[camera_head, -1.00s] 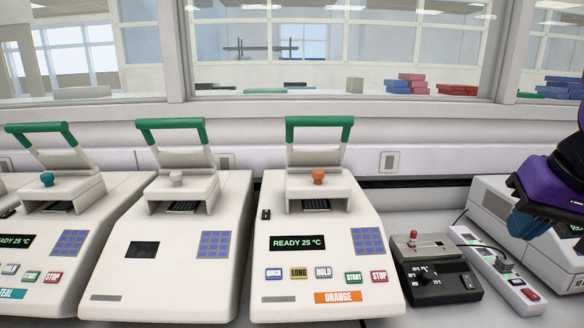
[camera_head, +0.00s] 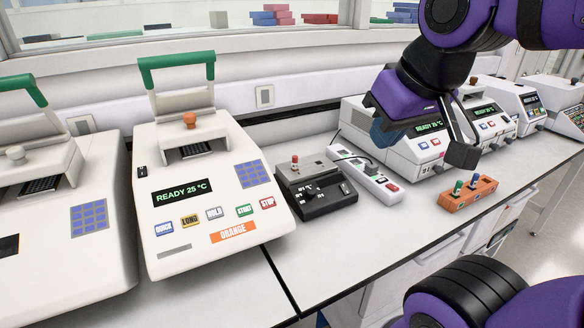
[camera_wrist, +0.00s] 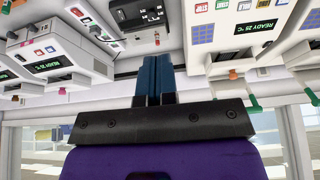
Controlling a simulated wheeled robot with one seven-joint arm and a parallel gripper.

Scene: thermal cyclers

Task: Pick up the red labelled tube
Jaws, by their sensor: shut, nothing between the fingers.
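A small red-topped tube (camera_head: 295,161) stands upright in the black and grey benchtop device (camera_head: 325,196), right of the orange-labelled cycler. Its label is too small to read. The device shows upside down at the top of the wrist view (camera_wrist: 138,18), with a small red top (camera_wrist: 157,41). My gripper (camera_head: 384,138) is above the bench, to the right of the device and in front of a white cycler, apart from the tube. In the wrist view its blue fingers (camera_wrist: 155,62) are together, with nothing between them.
The orange-labelled cycler (camera_head: 205,205) stands left of the device with its lid raised. A power strip (camera_head: 365,180) lies just right of the device. An orange rack (camera_head: 468,193) with green- and blue-topped tubes sits near the front edge. Bare bench (camera_head: 330,255) lies in front.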

